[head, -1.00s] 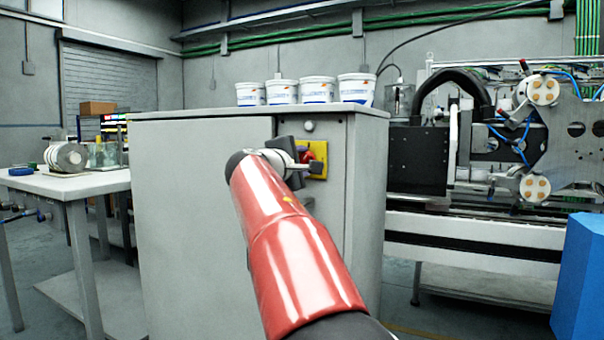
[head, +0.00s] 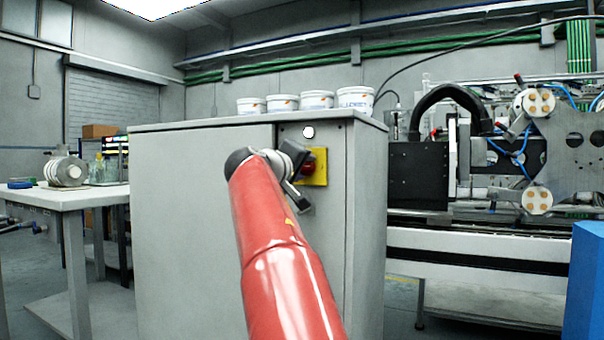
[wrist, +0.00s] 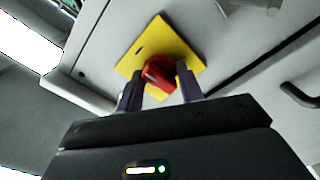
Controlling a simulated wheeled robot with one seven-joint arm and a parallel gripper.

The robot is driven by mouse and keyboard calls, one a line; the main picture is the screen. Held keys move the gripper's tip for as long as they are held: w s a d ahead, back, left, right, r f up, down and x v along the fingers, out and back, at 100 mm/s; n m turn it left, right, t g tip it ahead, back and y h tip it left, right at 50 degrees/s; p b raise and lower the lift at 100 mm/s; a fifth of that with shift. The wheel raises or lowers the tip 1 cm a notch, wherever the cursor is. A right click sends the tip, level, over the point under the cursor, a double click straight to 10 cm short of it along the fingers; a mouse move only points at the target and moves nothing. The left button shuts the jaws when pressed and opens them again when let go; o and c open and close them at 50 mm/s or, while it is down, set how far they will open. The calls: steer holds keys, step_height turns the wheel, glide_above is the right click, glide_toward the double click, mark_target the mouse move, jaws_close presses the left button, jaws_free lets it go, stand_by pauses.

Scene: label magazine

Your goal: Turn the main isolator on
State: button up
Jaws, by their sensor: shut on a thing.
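The main isolator is a red rotary knob (head: 307,168) on a yellow plate (head: 321,168), on the upper front of a grey cabinet (head: 205,220). In the wrist view the red knob (wrist: 158,72) sits between my two dark fingers, with the yellow plate (wrist: 178,45) behind it. My gripper (head: 300,181) is at the knob and shut on it; its jaws are turned at a slant. It also shows in the wrist view (wrist: 158,86). My gripper and arm partly hide the knob and plate in the head view. A round lamp (head: 308,132) above the plate shows bright white.
Several white tubs (head: 283,103) stand on the cabinet top. A white table (head: 75,195) with a metal cylinder (head: 68,171) is at left. A large machine (head: 480,155) stands at right, and a blue block (head: 587,280) at the right edge.

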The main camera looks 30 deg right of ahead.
steer(key=shift+m, duration=0.7)
steer(key=shift+f, duration=0.1)
steer(key=o, duration=1)
steer(key=b+v, duration=0.2)
steer(key=v, duration=0.5)
steer(key=shift+s+a+b, duration=0.2)
steer(key=shift+a+b, duration=0.1)
steer(key=shift+a, duration=0.05)
